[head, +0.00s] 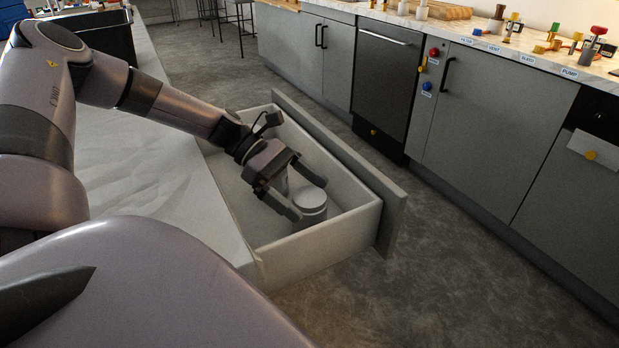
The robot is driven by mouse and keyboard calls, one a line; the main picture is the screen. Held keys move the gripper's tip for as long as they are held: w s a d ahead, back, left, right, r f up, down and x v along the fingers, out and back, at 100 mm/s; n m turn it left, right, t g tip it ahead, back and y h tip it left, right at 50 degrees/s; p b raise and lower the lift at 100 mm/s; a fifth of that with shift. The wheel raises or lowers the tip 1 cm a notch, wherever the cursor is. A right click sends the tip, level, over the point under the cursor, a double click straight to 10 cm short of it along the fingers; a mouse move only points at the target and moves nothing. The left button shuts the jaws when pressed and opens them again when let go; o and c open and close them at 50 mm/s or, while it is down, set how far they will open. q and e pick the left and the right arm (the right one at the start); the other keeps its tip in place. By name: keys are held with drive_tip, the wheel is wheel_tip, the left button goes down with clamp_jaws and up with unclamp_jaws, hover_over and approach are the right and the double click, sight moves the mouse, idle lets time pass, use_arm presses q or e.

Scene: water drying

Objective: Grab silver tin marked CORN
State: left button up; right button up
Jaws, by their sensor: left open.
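My left gripper (307,195) reaches down into an open drawer (325,247) in the head view. Its two fingers are apart. A grey-silver cylindrical tin (310,201) stands upright in the drawer at the fingertips, near the drawer's right end. I cannot tell whether the fingers touch it. No CORN marking is readable on either. My right gripper is not in view.
The drawer's front panel (392,222) stands out over the dark floor (460,270). A pale counter (150,165) runs along the drawer's left side. Grey cabinets (480,140) with labelled knobs and a marble top line the far side. The floor between is clear.

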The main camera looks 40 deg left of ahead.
use_arm(q)
drive_tip(key=shift+x, duration=0.95)
drive_tip(key=c, duration=1.6)
